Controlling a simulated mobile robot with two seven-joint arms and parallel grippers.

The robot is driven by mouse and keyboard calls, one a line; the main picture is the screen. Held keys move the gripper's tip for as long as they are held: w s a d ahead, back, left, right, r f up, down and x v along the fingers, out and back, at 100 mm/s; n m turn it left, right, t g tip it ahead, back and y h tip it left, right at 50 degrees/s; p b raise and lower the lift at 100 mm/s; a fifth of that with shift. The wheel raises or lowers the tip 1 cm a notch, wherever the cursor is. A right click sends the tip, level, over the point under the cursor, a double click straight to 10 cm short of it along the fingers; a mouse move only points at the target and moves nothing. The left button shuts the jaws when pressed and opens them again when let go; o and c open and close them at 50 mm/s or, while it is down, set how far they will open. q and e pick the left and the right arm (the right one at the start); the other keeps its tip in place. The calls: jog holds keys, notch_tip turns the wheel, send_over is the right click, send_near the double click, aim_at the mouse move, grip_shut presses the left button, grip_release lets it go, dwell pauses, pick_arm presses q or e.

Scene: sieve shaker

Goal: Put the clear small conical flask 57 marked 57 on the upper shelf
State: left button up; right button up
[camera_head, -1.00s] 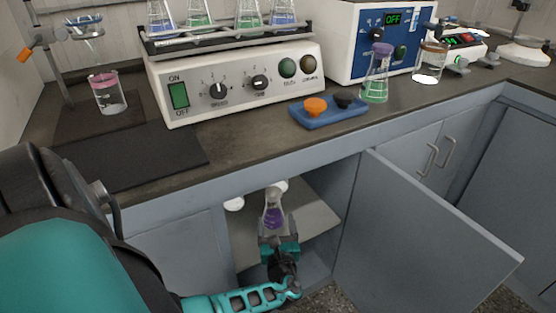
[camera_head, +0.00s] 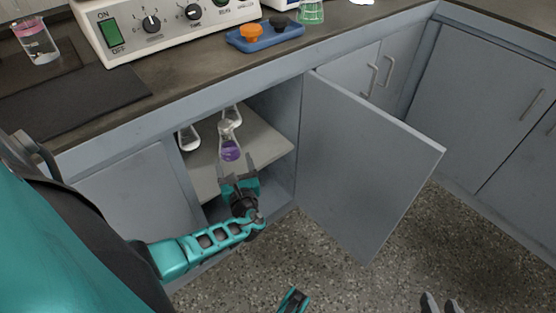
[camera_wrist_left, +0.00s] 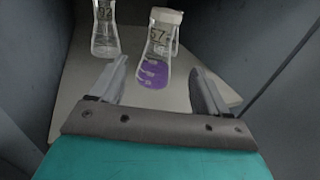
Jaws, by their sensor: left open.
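The clear conical flask marked 57 (camera_head: 229,149), with purple in its lower part and a pale top, stands upright on the upper shelf (camera_head: 268,146) of the open cabinet. It also shows in the left wrist view (camera_wrist_left: 157,50), its number facing the camera. My left gripper (camera_head: 237,173) is open and empty just in front of the flask. In the left wrist view its two fingers (camera_wrist_left: 160,72) lie to either side of the flask's base, with gaps.
Another clear flask (camera_wrist_left: 105,30) stands left of flask 57, and one more (camera_head: 232,114) stands behind it. The open cabinet door (camera_head: 370,160) is to the right. Cabinet walls are close on both sides. The floor in front is clear.

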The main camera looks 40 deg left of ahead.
pick_arm(q)
jog(key=s+d+r+n+h, duration=0.3)
jog(key=d+n+h, duration=0.3)
jog(key=d, duration=0.3)
jog(key=s+d+r+n+h, duration=0.2)
jog(key=d+n+h, duration=0.4)
jog(key=d+n, duration=0.3)
jog(key=s+d+r+n+h, duration=0.3)
jog(key=s+d+n+h, duration=0.1)
jog(key=d+n, duration=0.4)
jog(key=d+h, duration=0.1)
jog(key=d, duration=0.1)
jog(key=shift+s+d+r+g+h, duration=0.3)
jog(key=shift+s+d+h, duration=0.05)
jog(key=shift+s+h, duration=0.05)
pick_arm(e)
jog(key=shift+r, duration=0.1)
